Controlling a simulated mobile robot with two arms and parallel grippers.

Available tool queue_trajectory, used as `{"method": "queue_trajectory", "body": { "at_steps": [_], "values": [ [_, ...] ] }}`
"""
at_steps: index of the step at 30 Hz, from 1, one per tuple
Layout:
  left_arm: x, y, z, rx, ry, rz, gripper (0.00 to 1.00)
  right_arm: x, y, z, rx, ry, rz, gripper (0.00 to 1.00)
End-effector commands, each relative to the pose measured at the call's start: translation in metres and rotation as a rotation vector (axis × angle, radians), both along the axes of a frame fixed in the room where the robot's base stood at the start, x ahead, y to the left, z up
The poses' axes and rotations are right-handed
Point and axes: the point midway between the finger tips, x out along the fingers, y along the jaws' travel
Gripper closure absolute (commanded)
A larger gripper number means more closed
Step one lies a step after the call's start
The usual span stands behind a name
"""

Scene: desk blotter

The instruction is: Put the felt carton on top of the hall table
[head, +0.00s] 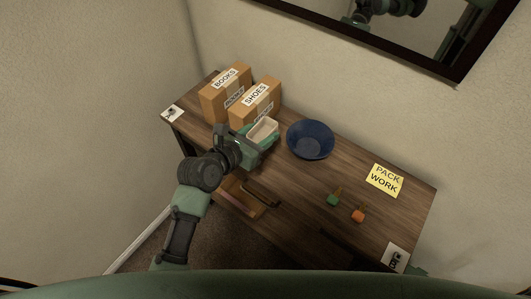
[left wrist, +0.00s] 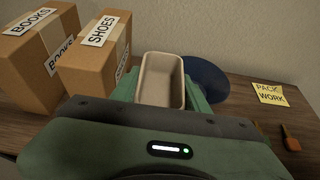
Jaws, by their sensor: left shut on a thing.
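The felt carton (head: 263,130) is a small beige open-topped box. It shows upright in the left wrist view (left wrist: 161,80), with its inside empty. My left gripper (head: 257,139) is shut on it, with green fingers at its sides. The carton is over the hall table (head: 300,198), a dark wooden top, in front of the SHOES box and left of the blue bowl. I cannot tell whether its underside touches the wood. My right gripper is not in view.
Cardboard boxes marked BOOKS (head: 225,93) and SHOES (head: 255,103) stand at the back left. A blue bowl (head: 310,140) is close right of the carton. A yellow PACK WORK note (head: 384,180) and green (head: 334,199) and orange (head: 358,215) tagged items lie right. The middle is clear.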

Motion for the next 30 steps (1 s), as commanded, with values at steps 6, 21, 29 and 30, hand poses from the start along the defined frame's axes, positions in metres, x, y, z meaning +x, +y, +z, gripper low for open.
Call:
{"method": "queue_trajectory", "body": {
  "at_steps": [6,21,29,30],
  "values": [
    [0.000,0.000,-0.053,0.003,0.002,-0.002,0.93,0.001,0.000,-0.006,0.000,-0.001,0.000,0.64],
    [0.001,0.000,-0.109,0.001,-0.001,0.000,0.93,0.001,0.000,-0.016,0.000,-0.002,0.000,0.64],
    [0.000,0.000,-0.109,-0.002,-0.001,0.000,0.93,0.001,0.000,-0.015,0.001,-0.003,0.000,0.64],
    [0.000,0.000,-0.110,-0.002,-0.001,0.000,0.93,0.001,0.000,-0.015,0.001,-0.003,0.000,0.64]
  ]
}}
